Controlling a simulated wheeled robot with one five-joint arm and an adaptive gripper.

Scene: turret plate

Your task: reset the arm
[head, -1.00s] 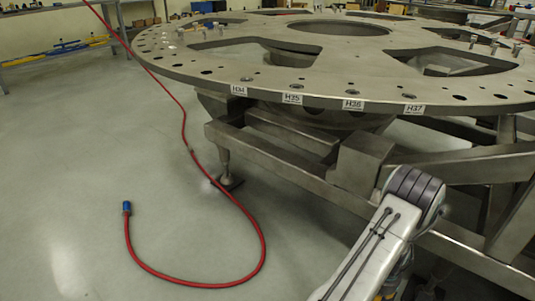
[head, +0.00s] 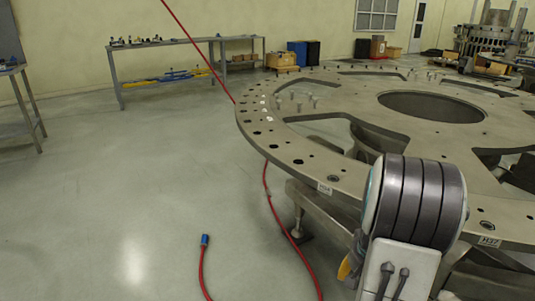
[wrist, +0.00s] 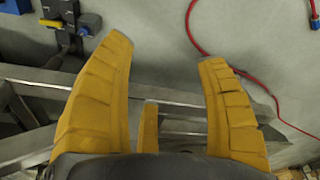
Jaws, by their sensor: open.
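My gripper (wrist: 165,68) shows in the wrist view with its yellow fingers spread wide and nothing between them. It points down over the grey floor and the metal frame (wrist: 180,122) under the turret plate. In the head view my arm stands at the lower right, in front of the turret plate (head: 345,180), and hides part of its rim. A small yellow part beside my arm is all that may show of the gripper there. The plate is a large grey ring with holes, cut-outs and small white labels.
A red hose (head: 283,222) with a blue end (head: 205,240) hangs past the plate and lies on the floor. It also crosses the wrist view (wrist: 245,75). A workbench (head: 180,65) stands along the back wall.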

